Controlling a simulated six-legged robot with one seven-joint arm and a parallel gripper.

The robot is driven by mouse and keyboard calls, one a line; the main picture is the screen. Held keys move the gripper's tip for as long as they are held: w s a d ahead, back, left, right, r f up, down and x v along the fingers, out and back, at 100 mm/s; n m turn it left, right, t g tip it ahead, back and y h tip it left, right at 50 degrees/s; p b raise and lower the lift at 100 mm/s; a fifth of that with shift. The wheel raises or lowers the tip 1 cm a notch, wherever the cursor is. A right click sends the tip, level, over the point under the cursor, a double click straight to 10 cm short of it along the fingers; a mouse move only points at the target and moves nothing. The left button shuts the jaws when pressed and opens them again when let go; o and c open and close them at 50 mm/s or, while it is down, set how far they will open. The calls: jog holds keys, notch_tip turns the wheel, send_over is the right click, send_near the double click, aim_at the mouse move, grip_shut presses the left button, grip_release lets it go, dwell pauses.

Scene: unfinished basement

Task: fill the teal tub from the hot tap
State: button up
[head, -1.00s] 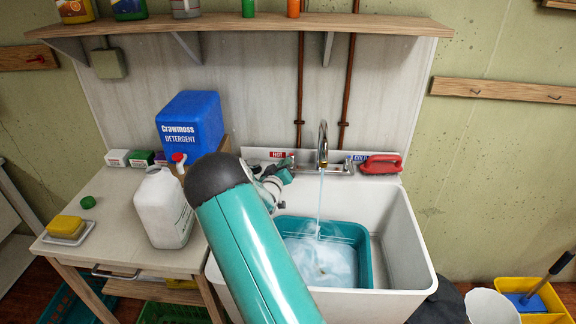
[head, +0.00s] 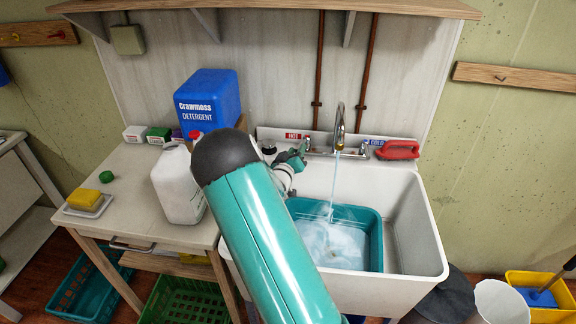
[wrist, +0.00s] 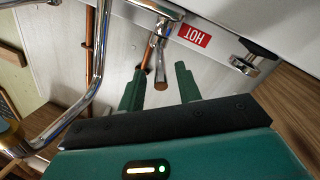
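The teal tub (head: 374,262) sits in the white sink basin, holding cloudy, whitish water. A thin stream falls into it from the chrome spout (head: 340,128). The hot tap's lever, beside the red HOT label (head: 293,136), is mostly hidden by my gripper (head: 298,158) in the head view. In the wrist view, the lever (wrist: 160,78) lies between the two teal fingers of my gripper (wrist: 159,70). The fingers are apart, with visible gaps on both sides of the lever. The HOT label (wrist: 194,36) shows beside it.
A white jug (head: 178,188) and blue detergent box (head: 207,103) stand on the side table, close to my arm. The sink's right part is clear.

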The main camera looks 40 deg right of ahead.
jog(key=v, duration=1)
jog(key=shift+a, duration=0.2)
jog(key=shift+r, duration=0.1)
dwell(0.4)
jog(key=c, duration=0.5)
jog(key=shift+w+n, duration=0.15)
jog(key=shift+n, duration=0.15)
grip_shut()
jog(key=w+a+f+n+g+h, duration=0.1)
jog(key=w+a+n+g+h, duration=0.3)
jog(key=n, duration=0.5)
jog(key=w+d+g+y, duration=0.1)
jog(key=w+d, duration=0.2)
jog(key=d, duration=0.7)
jog(key=shift+w+d+r, duration=0.2)
jog(key=shift+w+d, duration=0.05)
jog(key=shift+w, duration=0.05)
